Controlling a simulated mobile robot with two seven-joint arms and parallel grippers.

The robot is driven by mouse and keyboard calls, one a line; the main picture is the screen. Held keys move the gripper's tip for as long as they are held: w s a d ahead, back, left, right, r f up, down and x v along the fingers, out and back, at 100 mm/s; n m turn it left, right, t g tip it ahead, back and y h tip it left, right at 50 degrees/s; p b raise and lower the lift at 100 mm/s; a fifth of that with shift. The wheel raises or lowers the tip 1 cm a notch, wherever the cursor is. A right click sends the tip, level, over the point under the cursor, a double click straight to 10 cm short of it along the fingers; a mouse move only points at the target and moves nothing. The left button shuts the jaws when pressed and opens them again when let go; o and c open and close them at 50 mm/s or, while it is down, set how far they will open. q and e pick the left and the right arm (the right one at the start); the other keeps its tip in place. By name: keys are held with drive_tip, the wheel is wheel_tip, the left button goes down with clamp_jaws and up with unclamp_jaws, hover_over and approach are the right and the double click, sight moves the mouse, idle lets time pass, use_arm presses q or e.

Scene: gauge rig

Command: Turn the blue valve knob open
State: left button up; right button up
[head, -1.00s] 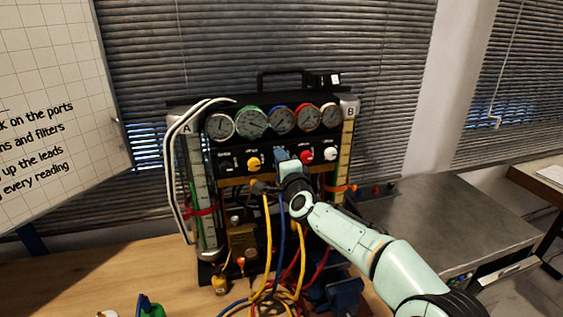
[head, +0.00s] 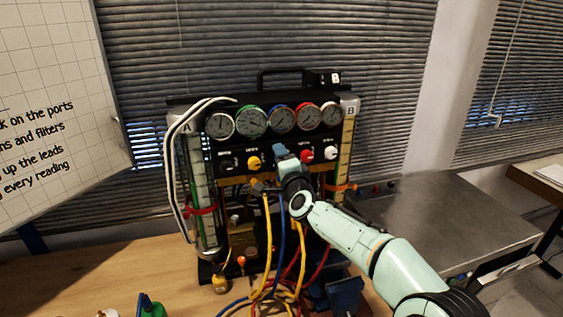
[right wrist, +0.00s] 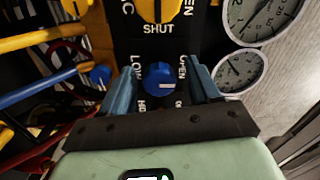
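The blue valve knob (right wrist: 160,76) is round with a white mark at its lower right and sits on the black panel of the gauge rig (head: 232,183). In the right wrist view it lies between the two blue fingers of my right gripper (right wrist: 162,84). The gripper is open, with a gap showing on each side of the knob. In the head view my right gripper (head: 281,153) is against the front of the rig, below the gauges, and hides the blue knob. My left gripper is not in view.
A yellow knob (head: 254,163), a red knob (head: 305,155) and a white knob (head: 330,153) flank the gripper. Gauges (head: 282,119) stand above. Yellow, blue and red hoses (head: 281,230) hang below. A grey bench (head: 440,215) is at the right.

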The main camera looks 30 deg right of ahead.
use_arm(q)
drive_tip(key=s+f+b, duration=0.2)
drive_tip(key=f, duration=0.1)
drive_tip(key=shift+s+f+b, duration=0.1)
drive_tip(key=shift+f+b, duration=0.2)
drive_tip(key=shift+b, duration=0.1)
use_arm(e)
drive_tip(key=v, duration=1.3)
drive_tip(key=shift+s, duration=0.2)
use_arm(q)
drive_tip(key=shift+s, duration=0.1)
use_arm(e)
drive_tip(key=shift+f, duration=0.15)
